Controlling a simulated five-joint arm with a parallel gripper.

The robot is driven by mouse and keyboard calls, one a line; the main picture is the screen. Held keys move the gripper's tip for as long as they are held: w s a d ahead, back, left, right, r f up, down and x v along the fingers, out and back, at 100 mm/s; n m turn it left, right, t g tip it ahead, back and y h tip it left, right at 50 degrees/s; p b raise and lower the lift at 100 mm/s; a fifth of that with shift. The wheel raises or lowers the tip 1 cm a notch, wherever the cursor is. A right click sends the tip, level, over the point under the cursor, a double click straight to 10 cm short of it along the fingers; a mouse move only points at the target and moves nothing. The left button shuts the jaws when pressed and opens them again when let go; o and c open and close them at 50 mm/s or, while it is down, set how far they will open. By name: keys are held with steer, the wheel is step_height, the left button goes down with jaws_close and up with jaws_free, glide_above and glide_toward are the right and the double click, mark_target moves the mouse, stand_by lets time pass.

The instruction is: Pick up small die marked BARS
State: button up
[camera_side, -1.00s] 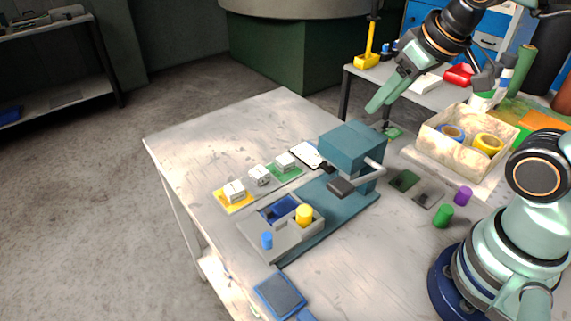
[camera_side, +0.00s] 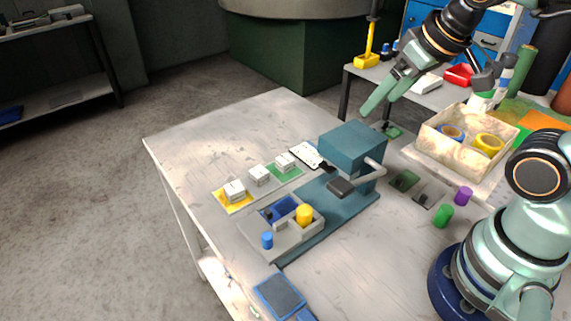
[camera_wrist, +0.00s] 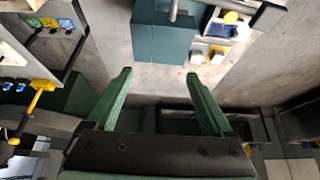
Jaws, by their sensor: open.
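The die marked BARS cannot be singled out, as no marking is legible. Three small white blocks sit in a row in the side view: one on a yellow pad (camera_side: 233,190), a middle one (camera_side: 259,176), and one on a green pad (camera_side: 285,162). White blocks also show, small, in the wrist view (camera_wrist: 197,57). My gripper (camera_side: 382,104) is open and empty, high behind the teal press (camera_side: 350,147) and well away from the blocks. Its two green fingers stand apart in the wrist view (camera_wrist: 159,76).
A grey tray (camera_side: 283,240) with a blue recess and a yellow cylinder (camera_side: 304,214) stands before the press. A blue cylinder (camera_side: 267,240), a green one (camera_side: 443,215) and a purple one (camera_side: 463,196) stand nearby. A box with tape rolls (camera_side: 431,151) is right. The table's left is clear.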

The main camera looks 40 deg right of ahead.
steer(key=m+g, duration=0.6)
steer(key=m, duration=1.3)
glide_above(234, 188)
step_height(234, 188, down, 12)
steer(key=f, duration=0.1)
step_height(234, 188, down, 11)
steer(key=shift+f, duration=0.2)
jaws_close()
